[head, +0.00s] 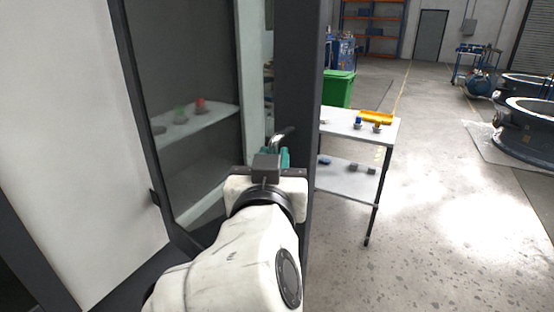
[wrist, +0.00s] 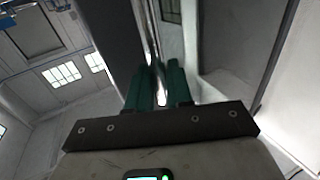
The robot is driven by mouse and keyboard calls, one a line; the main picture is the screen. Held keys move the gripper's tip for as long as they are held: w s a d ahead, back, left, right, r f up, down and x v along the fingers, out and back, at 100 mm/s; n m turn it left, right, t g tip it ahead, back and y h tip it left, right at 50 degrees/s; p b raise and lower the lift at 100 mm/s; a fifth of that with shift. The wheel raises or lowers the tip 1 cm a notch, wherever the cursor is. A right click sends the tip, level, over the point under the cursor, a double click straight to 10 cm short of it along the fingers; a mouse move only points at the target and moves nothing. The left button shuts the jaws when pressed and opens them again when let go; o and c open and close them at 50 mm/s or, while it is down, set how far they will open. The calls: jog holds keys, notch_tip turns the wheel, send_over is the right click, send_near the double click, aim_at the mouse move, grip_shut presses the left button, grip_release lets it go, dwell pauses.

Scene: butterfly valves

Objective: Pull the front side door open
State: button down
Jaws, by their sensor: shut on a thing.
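The side door (head: 190,60) is a dark-framed glass panel on a white and dark grey cabinet, at the left and middle of the head view. A metal handle (head: 281,134) shows just above my gripper (head: 284,158). My gripper has teal fingers and is shut on the handle. In the wrist view, the gripper (wrist: 161,84) has its two teal fingers on either side of a thin bright metal bar, the handle (wrist: 155,68). The lower part of the handle is hidden by the fingers in the head view. I cannot tell whether the door stands slightly ajar.
A small two-shelf cart (head: 345,130) with a yellow tray (head: 376,117) and small coloured parts stands close to the right of the door. A green bin (head: 338,88) is behind it. The floor (head: 440,220) between is clear.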

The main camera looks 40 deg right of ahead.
jog(key=shift+w+a+r, duration=0.1)
jog(key=shift+w+a, duration=0.1)
jog(key=shift+a, duration=0.1)
jog(key=c, duration=1.2)
grip_release()
jog(key=shift+w, duration=0.1)
jog(key=shift+o, duration=0.2)
jog(key=shift+d, duration=0.1)
jog(key=b+v, duration=0.2)
jog(key=v, duration=0.9)
jog(key=shift+d+f, duration=0.1)
jog(key=shift+f, duration=0.1)
